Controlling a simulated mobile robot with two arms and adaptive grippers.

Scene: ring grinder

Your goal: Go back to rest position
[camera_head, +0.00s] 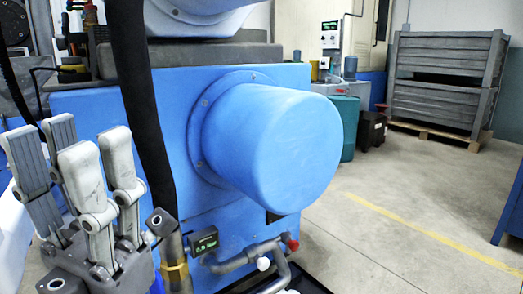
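My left gripper (84,160) is at the lower left of the head view, with its grey fingers pointing up. The fingers are spread apart, and nothing shows between them. It is in front of the blue ring grinder (172,95), beside a thick black hose (142,110). I cannot tell whether the gripper touches the machine. My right gripper is not in view.
A large blue cylindrical housing (275,150) juts from the machine. Pipes and a small display (203,241) sit below it. Grey stacked crates (445,85) stand on a pallet at the back right. A blue edge (510,215) is at far right. Floor between is clear.

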